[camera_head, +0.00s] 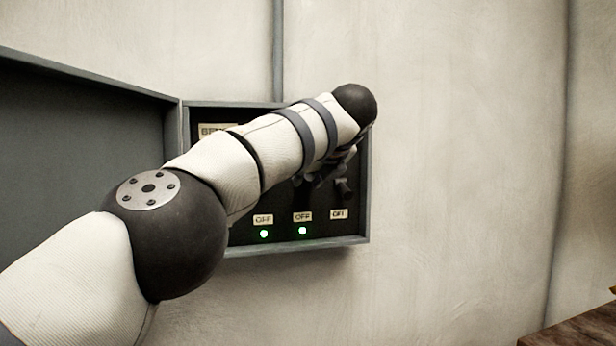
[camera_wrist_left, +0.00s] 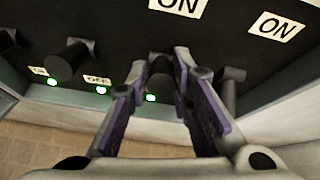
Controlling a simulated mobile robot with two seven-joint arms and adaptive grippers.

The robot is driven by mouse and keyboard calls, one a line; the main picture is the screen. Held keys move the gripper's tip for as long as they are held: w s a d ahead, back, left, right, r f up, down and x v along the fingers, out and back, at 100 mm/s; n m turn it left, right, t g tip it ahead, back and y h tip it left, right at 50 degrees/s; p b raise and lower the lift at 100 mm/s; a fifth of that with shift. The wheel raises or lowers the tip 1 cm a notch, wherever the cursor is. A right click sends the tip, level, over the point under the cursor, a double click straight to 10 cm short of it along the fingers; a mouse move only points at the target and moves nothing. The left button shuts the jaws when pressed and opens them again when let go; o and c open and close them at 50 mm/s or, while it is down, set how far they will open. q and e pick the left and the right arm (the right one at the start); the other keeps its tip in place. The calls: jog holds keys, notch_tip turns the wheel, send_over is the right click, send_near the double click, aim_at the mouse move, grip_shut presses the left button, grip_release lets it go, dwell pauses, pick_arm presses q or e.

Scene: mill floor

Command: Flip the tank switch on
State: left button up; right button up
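A dark switch panel (camera_head: 240,238) is mounted on the wall in the head view, with my left arm across most of it. My left gripper (camera_head: 328,174) is at the panel's right part, mostly hidden by the arm. In the left wrist view its two purple-padded fingers (camera_wrist_left: 160,68) stand apart, one on each side of a dark switch knob (camera_wrist_left: 160,78). I cannot tell whether they touch it. Another knob (camera_wrist_left: 70,61) is to the left and a lever (camera_wrist_left: 230,85) to the right. No readable label tells which is the tank switch. My right gripper is not in view.
The box's open door (camera_head: 85,150) stands at the left. Green lights (camera_head: 263,233) glow below OFF labels (camera_head: 302,217). ON labels (camera_wrist_left: 277,26) show in the left wrist view. The wall (camera_head: 470,150) to the right is clear. A brown surface (camera_head: 575,330) is at lower right.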

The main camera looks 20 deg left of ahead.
pick_arm(q)
jog(key=shift+d, duration=0.1)
jog(key=v, duration=1.2)
